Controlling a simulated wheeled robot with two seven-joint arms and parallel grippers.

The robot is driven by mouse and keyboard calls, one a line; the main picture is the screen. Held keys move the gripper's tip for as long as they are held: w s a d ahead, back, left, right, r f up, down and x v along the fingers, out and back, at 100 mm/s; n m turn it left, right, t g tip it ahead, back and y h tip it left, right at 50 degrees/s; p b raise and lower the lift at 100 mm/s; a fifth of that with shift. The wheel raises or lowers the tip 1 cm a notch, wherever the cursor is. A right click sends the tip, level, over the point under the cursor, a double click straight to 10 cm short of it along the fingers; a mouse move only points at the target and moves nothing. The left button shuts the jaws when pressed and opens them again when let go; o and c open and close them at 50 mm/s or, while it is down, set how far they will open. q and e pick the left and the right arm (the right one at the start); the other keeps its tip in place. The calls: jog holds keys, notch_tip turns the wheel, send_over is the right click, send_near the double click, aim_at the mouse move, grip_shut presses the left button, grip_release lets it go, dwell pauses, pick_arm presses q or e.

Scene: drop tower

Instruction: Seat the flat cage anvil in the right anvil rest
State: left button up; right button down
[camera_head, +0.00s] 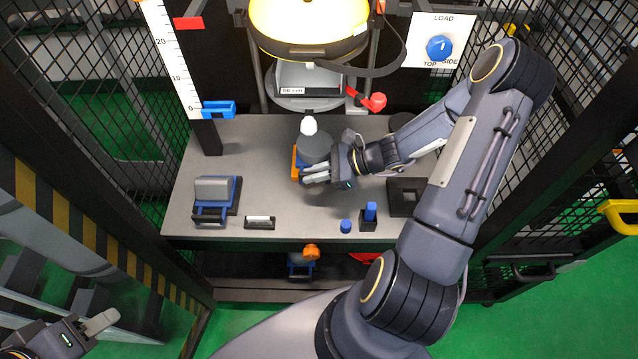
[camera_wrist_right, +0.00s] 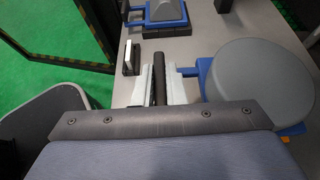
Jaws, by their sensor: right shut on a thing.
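The flat cage anvil is a round grey disc (camera_head: 314,146) on a blue frame, with orange beneath it, at the middle of the table. In the right wrist view the disc (camera_wrist_right: 258,80) is at the right. My right gripper (camera_head: 318,176) is shut on its dark bar handle, also seen between the pale fingers (camera_wrist_right: 160,78). Whether the anvil is lifted is unclear. A black square frame with a dark opening (camera_head: 405,205), probably the right anvil rest, lies to its right, partly behind my arm. My left gripper (camera_head: 85,330) is at the lower left corner, away from the table, its jaw opening unclear.
A wedge-topped blue anvil (camera_head: 214,191) stands at the table's left. A white nose (camera_head: 308,126) shows by the disc, below the yellow carriage (camera_head: 308,22). Along the front are a white-faced block (camera_head: 259,222), a blue cap (camera_head: 346,226) and a blue peg in a black block (camera_head: 370,212).

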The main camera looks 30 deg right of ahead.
jog(key=w+f, duration=0.1)
jog(key=f, duration=0.1)
jog(key=w+d+f, duration=0.1)
jog(key=w+f, duration=0.1)
jog(key=shift+w+f+b, duration=0.1)
jog(key=shift+w+b, duration=0.1)
jog(key=shift+b, duration=0.2)
jog(key=shift+w+d+f, duration=0.1)
jog(key=shift+w+f, duration=0.05)
jog(key=shift+f, duration=1.4)
jog(key=c, duration=1.5)
grip_release()
jog(key=shift+f+b, duration=0.2)
jog(key=shift+b, duration=0.2)
jog(key=p+v, duration=0.1)
jog(key=v, duration=0.7)
jog(key=shift+f, duration=0.15)
